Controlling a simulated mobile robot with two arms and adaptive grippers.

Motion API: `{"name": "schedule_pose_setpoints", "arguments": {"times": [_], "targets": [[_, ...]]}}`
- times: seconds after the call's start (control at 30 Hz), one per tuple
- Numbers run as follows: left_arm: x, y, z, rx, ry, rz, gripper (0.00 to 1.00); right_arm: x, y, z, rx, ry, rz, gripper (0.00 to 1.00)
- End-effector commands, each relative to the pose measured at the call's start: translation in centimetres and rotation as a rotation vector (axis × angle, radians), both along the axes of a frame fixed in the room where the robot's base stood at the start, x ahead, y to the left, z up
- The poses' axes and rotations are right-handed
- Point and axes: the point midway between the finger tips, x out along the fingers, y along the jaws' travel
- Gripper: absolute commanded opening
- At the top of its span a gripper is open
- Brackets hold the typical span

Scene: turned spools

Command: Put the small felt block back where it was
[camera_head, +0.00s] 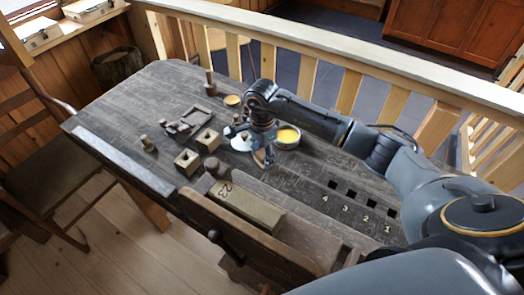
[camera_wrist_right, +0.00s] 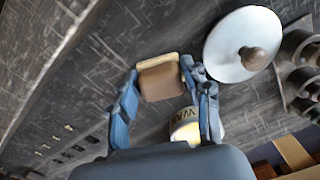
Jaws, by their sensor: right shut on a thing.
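My right gripper (camera_head: 264,158) is over the dark table, beside the wax tin. In the wrist view its two blue fingers (camera_wrist_right: 160,76) are shut on the small felt block (camera_wrist_right: 162,84), which is brown with a lighter tan edge. The block sits between the fingertips; I cannot tell whether it touches the table. In the head view the fingers mostly hide it. My left gripper is not in view.
Beside the gripper are a wax tin (camera_head: 288,138) and a white disc with a knob (camera_wrist_right: 240,42). Two holed blocks (camera_head: 187,161) stand left. A long block marked 23 (camera_head: 250,207) lies in front. Numbered square holes (camera_head: 350,194) are at right. The table's left end (camera_head: 110,110) is clear.

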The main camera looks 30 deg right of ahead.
Motion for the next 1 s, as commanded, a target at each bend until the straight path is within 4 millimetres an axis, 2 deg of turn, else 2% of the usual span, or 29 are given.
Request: {"name": "schedule_pose_setpoints", "arguments": {"times": [0.33, 0.37, 0.47, 0.87, 1.0], "targets": [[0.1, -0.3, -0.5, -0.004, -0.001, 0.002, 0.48, 0.0, 0.0, -0.4, 0.0, -0.002, 0.0, 0.23], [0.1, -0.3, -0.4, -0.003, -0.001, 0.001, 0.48, 0.0, 0.0, -0.3, 0.0, -0.002, -0.001, 0.52], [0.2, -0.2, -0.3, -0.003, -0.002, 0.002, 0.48, 0.0, 0.0, -0.3, 0.0, -0.001, -0.001, 0.71], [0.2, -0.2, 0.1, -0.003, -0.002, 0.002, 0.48, 0.1, 0.0, 0.3, 0.001, -0.003, -0.001, 0.71], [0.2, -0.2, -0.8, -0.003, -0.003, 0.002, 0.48, 0.2, -0.1, 2.2, 0.0, -0.008, -0.001, 0.71]]}}
